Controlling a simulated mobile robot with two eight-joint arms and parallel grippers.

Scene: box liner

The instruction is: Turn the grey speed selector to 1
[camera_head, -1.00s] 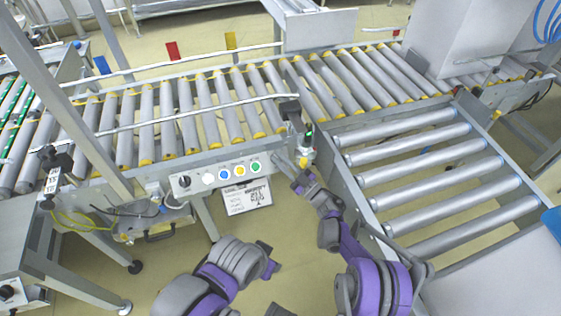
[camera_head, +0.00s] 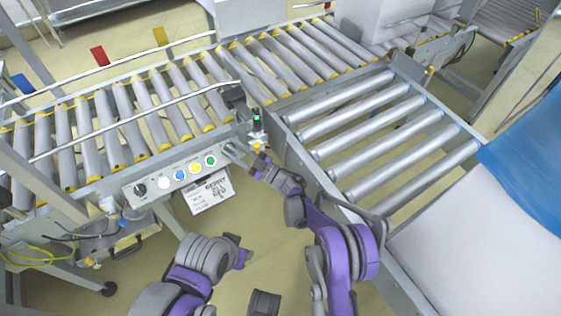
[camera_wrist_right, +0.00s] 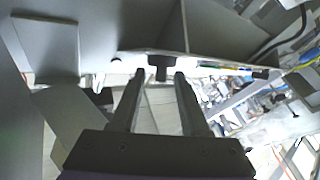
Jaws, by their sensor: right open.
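The control panel (camera_head: 175,180) is on the front side of the roller conveyor. A dark round selector knob (camera_head: 140,189) sits at its left end, left of the white, blue, yellow and green buttons. It looks dark rather than clearly grey, and its setting is too small to read.
A white label sheet (camera_head: 208,194) hangs below the panel. The side roller section (camera_head: 375,125) borders my right arm. Floor is open before the panel.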

